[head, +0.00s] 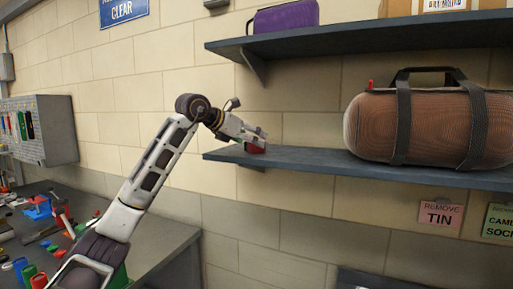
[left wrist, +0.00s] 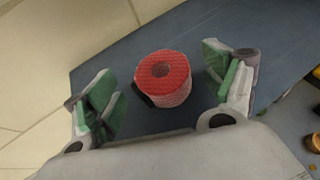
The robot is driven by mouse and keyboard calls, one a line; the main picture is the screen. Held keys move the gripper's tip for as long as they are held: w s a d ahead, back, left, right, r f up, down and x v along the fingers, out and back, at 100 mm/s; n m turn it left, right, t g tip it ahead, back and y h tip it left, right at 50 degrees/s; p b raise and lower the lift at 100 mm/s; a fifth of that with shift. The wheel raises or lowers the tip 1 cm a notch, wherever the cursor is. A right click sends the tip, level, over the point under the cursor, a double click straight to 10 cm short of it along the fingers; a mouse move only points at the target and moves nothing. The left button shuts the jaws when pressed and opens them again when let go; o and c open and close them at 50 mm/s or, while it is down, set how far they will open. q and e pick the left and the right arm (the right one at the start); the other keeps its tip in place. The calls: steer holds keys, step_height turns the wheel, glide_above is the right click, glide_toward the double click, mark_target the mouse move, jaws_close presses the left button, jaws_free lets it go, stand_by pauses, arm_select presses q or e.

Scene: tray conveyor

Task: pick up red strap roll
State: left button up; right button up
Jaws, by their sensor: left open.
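The red strap roll (left wrist: 162,80) stands on the lower wall shelf (left wrist: 262,48), near the shelf's left end. In the left wrist view its round top with the centre hole faces the camera. My left gripper (left wrist: 165,88) is open, with one green-padded finger on each side of the roll and a gap to each. In the head view the roll (head: 255,149) is partly hidden by my left gripper (head: 258,138), which comes in from the left over the shelf end. My right gripper is not in view.
A large brown duffel bag (head: 429,128) with dark straps fills the right part of the lower shelf. An upper shelf (head: 340,39) with a purple case (head: 284,17) hangs above. A cluttered workbench (head: 150,243) stands at lower left. The lower shelf is bare between roll and bag.

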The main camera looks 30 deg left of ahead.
arm_select(q)
steer(key=x, duration=0.3)
steer(key=shift+s+f, duration=0.1)
steer(key=shift+s, duration=0.05)
steer(key=shift+w+d+f, duration=0.1)
steer(key=shift+w+f, duration=0.05)
steer(key=shift+w, duration=0.1)
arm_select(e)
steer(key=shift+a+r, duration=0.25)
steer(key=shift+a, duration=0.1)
arm_select(q)
steer(key=c, duration=1.2)
steer(key=shift+o, duration=0.2)
